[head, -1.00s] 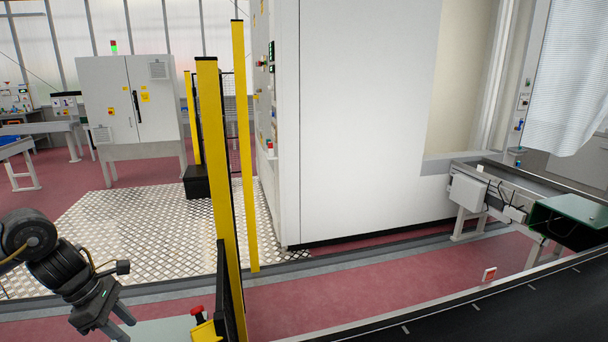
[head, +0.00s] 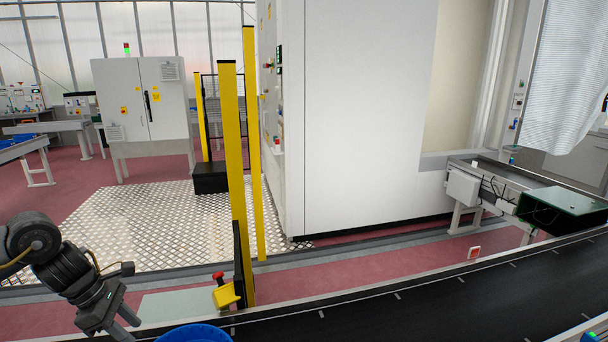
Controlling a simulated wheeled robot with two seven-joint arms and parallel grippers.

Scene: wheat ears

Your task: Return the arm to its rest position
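My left arm comes in at the lower left, bent, with its gripper (head: 125,323) pointing down and to the right. Its two fingers stand apart with nothing seen between them. Part of a blue round container (head: 195,334) shows at the bottom edge, to the right of the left gripper. No wheat ears can be made out. My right gripper is not in view.
A black conveyor belt (head: 400,301) crosses the lower right. A yellow post (head: 233,170) and a yellow box with a red button (head: 224,293) stand behind it. A dark green box (head: 562,208) is at the right. A small green-lit object (head: 593,336) is cut off bottom right.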

